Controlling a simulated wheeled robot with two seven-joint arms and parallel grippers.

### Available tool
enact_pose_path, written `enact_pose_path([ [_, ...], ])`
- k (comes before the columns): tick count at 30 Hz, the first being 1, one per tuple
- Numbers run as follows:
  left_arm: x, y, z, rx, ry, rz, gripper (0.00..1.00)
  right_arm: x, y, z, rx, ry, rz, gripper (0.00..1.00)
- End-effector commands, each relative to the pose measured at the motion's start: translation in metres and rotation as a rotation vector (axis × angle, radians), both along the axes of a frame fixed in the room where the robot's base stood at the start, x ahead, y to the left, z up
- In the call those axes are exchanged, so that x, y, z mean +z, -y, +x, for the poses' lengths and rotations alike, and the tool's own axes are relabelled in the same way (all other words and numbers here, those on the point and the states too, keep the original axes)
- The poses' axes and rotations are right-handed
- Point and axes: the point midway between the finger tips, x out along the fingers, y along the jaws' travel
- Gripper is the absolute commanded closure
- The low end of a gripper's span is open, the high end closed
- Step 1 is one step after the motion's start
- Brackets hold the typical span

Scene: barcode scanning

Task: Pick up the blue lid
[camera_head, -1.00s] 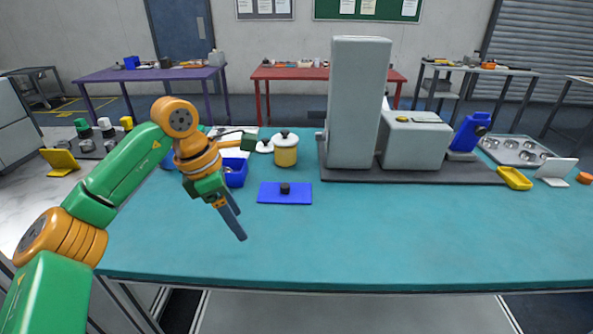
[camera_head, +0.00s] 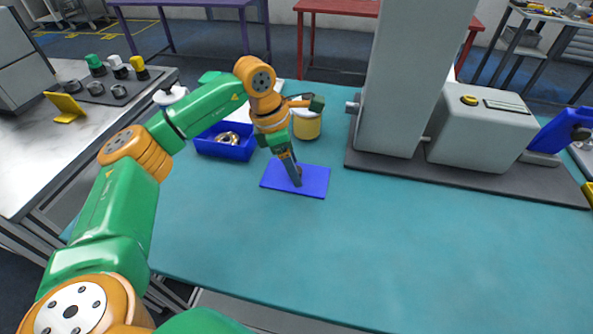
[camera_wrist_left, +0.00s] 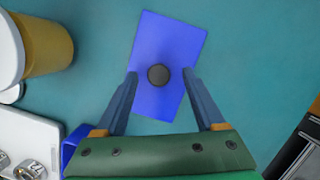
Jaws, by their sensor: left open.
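The blue lid (camera_head: 311,181) is a flat blue rectangle lying on the teal table. Its round dark knob (camera_wrist_left: 158,74) shows at the middle of the lid (camera_wrist_left: 172,40) in the left wrist view. My left gripper (camera_head: 297,182) is over the lid, pointing down. In the left wrist view its two fingers (camera_wrist_left: 159,74) are spread open, one on each side of the knob, with gaps between. In the head view the fingers hide the knob. My right gripper is not in view.
A blue open box (camera_head: 226,153) with metal rings inside stands left of the lid. A yellow canister (camera_head: 307,126) with a white top stands behind it. A large grey machine (camera_head: 398,90) stands at right. The table's front is clear.

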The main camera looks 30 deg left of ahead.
Motion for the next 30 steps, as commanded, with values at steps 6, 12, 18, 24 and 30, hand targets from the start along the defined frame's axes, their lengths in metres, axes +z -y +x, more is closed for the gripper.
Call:
enact_pose_path([
  [6, -0.005, 0.001, 0.001, -0.001, 0.001, 0.001, 0.29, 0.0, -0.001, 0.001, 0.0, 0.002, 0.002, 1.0],
  [12, -0.005, 0.001, 0.001, -0.001, 0.001, 0.001, 0.72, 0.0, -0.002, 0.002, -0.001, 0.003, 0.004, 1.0],
  [18, -0.005, 0.001, 0.001, -0.001, 0.002, 0.0, 1.0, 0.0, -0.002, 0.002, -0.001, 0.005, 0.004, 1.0],
  [24, -0.004, 0.001, 0.001, -0.001, 0.002, 0.0, 1.0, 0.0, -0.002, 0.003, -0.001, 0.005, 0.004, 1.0],
  [30, 0.025, 0.001, 0.002, -0.002, 0.007, -0.001, 1.0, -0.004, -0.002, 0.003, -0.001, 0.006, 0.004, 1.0],
])
